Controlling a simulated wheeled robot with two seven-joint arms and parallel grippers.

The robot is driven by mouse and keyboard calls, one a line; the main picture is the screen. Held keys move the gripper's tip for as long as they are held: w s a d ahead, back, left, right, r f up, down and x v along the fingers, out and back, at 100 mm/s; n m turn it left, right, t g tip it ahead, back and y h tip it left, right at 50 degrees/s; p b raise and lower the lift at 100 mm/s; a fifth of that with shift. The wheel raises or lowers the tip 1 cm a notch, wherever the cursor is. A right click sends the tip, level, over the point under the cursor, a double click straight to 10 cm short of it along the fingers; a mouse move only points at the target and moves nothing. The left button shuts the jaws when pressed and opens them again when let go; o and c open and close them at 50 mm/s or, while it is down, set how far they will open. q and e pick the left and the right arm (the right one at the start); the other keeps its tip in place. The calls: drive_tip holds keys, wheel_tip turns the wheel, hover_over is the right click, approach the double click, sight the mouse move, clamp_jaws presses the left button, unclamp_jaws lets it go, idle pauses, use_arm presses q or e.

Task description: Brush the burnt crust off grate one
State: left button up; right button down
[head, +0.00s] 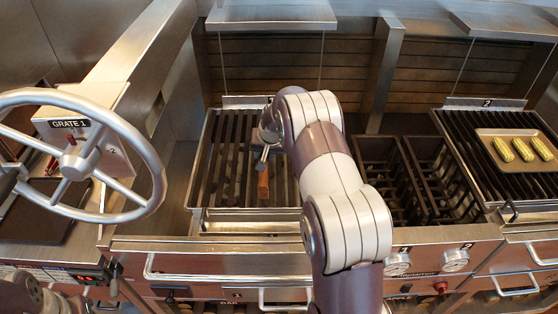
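Grate one (222,160) is the left grate, a rack of dark bars in a metal frame. Dark patches show between and on its bars, but I cannot tell clearly which are burnt crust. My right arm reaches over it from the bottom middle, hiding its right part. My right gripper (264,150) points down over the middle of the grate and appears shut on a brush with a brown wooden handle (263,184). The brush's bristles are hidden, so contact with the bars cannot be seen. Only a link of my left arm shows at the bottom left corner; its gripper is out of view.
A large metal handwheel (145,190) stands left, before a box labelled GRATE 1 (70,124). Right are dark open grates (430,175) and grate two (470,130), bearing a tray (517,134) with several corn cobs (523,149). A front rail (220,277) runs below.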

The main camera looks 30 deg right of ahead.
drive_tip(key=shift+w+d+r+p, duration=0.15)
drive_tip(key=shift+r+p, duration=0.3)
drive_tip(key=shift+r, duration=0.9)
